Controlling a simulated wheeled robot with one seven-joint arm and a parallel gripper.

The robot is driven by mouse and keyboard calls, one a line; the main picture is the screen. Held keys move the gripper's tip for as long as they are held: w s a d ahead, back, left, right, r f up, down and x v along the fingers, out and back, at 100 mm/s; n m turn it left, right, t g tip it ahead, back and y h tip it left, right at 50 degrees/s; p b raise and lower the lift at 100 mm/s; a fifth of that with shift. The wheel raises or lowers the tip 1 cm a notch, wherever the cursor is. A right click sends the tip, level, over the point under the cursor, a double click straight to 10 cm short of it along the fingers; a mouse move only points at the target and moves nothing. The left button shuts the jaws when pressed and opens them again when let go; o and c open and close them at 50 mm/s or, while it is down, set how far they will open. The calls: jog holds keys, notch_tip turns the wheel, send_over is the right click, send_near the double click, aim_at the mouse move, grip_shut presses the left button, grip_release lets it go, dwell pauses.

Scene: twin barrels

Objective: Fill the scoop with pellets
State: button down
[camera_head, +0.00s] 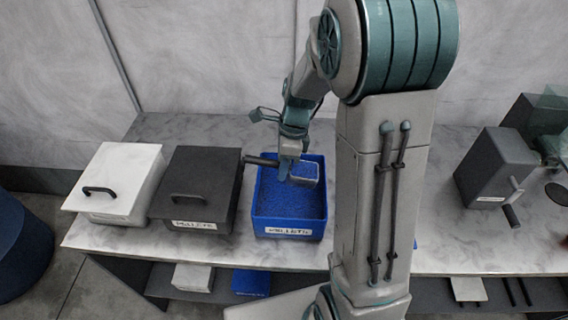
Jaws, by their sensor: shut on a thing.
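A blue bin (262,222) with a white label on its front stands on the counter, left of my arm. Blue pellets (290,204) cover its inside. My gripper (286,168) is over the back part of the bin, shut on the dark handle (262,160) of the scoop. The grey scoop (305,173) shows at the right of my gripper, at or just above the pellets. I cannot tell whether it touches them. Its top looks bluish, but I cannot tell how much it holds.
A black lidded box (196,190) and a white lidded box (115,180) stand left of the bin. A dark grey box with a handle (494,168) stands at the right. Smaller items lie on a shelf below. The counter's back left (185,128) is clear.

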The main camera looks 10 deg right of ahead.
jog(key=shift+w+a+r+g+h+p, duration=0.15)
jog(key=shift+r+h+p, duration=0.1)
jog(key=shift+r+p, duration=0.55)
jog(key=shift+s+a+r+g+h+p, duration=0.1)
jog(key=shift+a+r+h+p, duration=0.25)
jog(key=shift+p, duration=0.65)
jog(key=shift+w+r+g+h+p, duration=0.1)
jog(key=shift+r+h+p, duration=0.1)
jog(key=shift+r+p, duration=0.65)
jog(key=shift+f, duration=0.1)
